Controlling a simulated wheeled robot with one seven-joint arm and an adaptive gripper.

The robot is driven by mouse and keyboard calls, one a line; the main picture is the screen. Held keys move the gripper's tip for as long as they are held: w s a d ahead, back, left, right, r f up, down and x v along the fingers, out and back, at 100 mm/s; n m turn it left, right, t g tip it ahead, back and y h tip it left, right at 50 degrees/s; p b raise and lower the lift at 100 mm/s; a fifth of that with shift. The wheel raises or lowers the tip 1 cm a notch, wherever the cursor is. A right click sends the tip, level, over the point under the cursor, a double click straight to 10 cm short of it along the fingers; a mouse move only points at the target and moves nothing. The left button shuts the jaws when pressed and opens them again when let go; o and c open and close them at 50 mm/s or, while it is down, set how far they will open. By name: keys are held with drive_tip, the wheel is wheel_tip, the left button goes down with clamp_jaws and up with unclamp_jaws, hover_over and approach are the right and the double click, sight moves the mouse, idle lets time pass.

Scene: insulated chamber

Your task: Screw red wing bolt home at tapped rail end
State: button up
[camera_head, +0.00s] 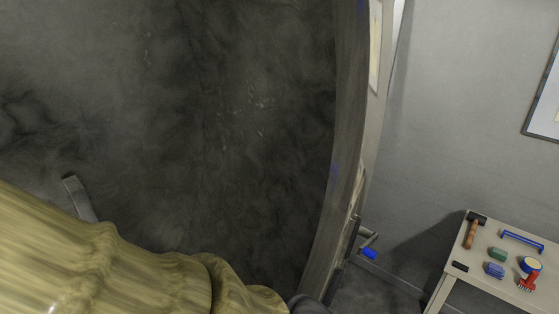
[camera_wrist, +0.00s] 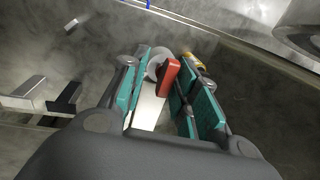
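The red wing bolt (camera_wrist: 169,77) shows in the wrist view between the fingertips of my gripper (camera_wrist: 161,70), close to the right finger. A pale grey round piece (camera_wrist: 155,64) lies beside it on the left. A bright, pale strip (camera_wrist: 148,106) shows below, between the fingers; I cannot tell whether it is the rail. My gripper's teal-padded fingers stand apart, with a gap between the left pad and the red wing. How far the bolt is threaded is hidden. The head view does not show the bolt or the fingers.
Grey and dark brackets (camera_wrist: 40,94) stand left of my gripper. A yellow piece (camera_wrist: 193,61) is just beyond the right finger. In the head view, a curved chamber rim (camera_head: 345,150) borders the dark wall. A tool table (camera_head: 455,282) stands at the right.

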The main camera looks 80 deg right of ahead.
drive_tip(key=shift+w+a+r, duration=0.1)
drive_tip(key=shift+w+r, duration=0.05)
drive_tip(key=shift+r, duration=0.05)
idle(0.4)
drive_tip(key=shift+r, duration=0.65)
drive_tip(key=shift+s+d+r, duration=0.15)
drive_tip(key=shift+s+r, duration=0.05)
drive_tip(key=shift+r, duration=0.65)
drive_tip(key=shift+s+d+r, duration=0.1)
drive_tip(key=shift+s+r, duration=0.05)
drive_tip(key=shift+r, duration=0.65)
drive_tip(key=w+a+t+y, duration=0.2)
drive_tip(key=w+a, duration=0.2)
drive_tip(key=a, duration=0.3)
drive_tip(key=s+d+r+g+h, duration=0.1)
drive_tip(key=d, duration=0.1)
drive_tip(key=s+d+r+g+h+b, duration=0.1)
drive_tip(key=d, duration=0.1)
drive_tip(key=s+d+r+g+h+b, duration=0.1)
drive_tip(key=d, duration=0.1)
drive_tip(key=shift+s+r, duration=0.25)
drive_tip(key=shift+f+p, duration=1)
drive_tip(key=shift+f, duration=2.45)
